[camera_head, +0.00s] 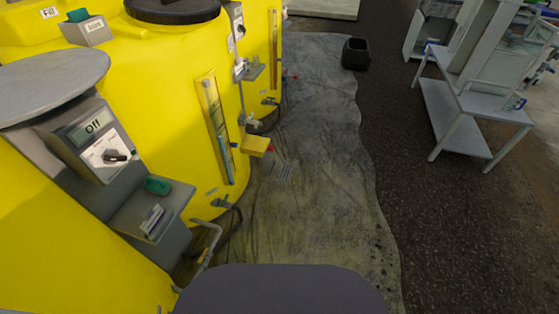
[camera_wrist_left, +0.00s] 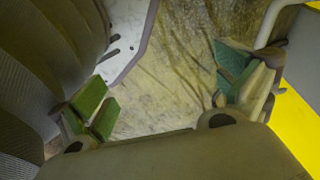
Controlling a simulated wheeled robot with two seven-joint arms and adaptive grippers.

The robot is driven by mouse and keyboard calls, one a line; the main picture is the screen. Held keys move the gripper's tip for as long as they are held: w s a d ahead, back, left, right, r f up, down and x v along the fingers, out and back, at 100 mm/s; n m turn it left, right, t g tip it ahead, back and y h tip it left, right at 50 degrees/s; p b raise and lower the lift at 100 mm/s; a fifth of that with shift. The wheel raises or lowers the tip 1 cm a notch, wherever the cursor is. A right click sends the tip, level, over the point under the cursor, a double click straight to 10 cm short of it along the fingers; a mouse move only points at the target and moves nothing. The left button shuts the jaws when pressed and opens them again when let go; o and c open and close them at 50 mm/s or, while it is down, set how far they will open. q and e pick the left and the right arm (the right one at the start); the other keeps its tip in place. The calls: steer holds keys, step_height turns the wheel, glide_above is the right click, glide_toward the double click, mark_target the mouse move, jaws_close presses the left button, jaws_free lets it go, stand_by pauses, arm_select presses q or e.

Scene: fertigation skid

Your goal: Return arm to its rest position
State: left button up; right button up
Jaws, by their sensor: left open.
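My left gripper (camera_wrist_left: 165,98) shows in the left wrist view. Its two fingers with green pads stand wide apart, and nothing is between them. The stained floor covering (camera_wrist_left: 180,60) shows beyond the fingers. A yellow surface (camera_wrist_left: 300,125) is at the right edge, close beside the right-hand finger; I cannot tell whether they touch. Neither arm and neither gripper shows in the head view. My right gripper is in no view.
Large yellow tanks (camera_head: 150,75) fill the left of the head view. A grey control box (camera_head: 105,150) reading "Off" and a small shelf (camera_head: 155,210) jut out. A black bin (camera_head: 355,53) and a pale bench (camera_head: 465,115) stand farther off.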

arm_select(q)
steer(key=s+a+r+p, duration=0.2)
steer(key=s+p, duration=0.5)
steer(key=s+a+r+g+y+p, duration=0.1)
steer(key=s+a+r+p, duration=0.2)
steer(key=s+p, duration=0.4)
steer(key=shift+a+r+g+p, duration=0.25)
steer(key=shift+a+g+p, duration=0.05)
steer(key=shift+p, duration=0.25)
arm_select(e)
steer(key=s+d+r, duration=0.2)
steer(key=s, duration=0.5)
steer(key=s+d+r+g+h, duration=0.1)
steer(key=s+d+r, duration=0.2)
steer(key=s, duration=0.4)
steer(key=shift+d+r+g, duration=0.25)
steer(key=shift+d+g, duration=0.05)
arm_select(q)
steer(key=shift+s+f, duration=0.1)
steer(key=shift+f, duration=0.05)
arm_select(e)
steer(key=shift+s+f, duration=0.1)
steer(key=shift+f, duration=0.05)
arm_select(q)
steer(key=shift+f+b, duration=0.35)
steer(key=shift+b, duration=0.2)
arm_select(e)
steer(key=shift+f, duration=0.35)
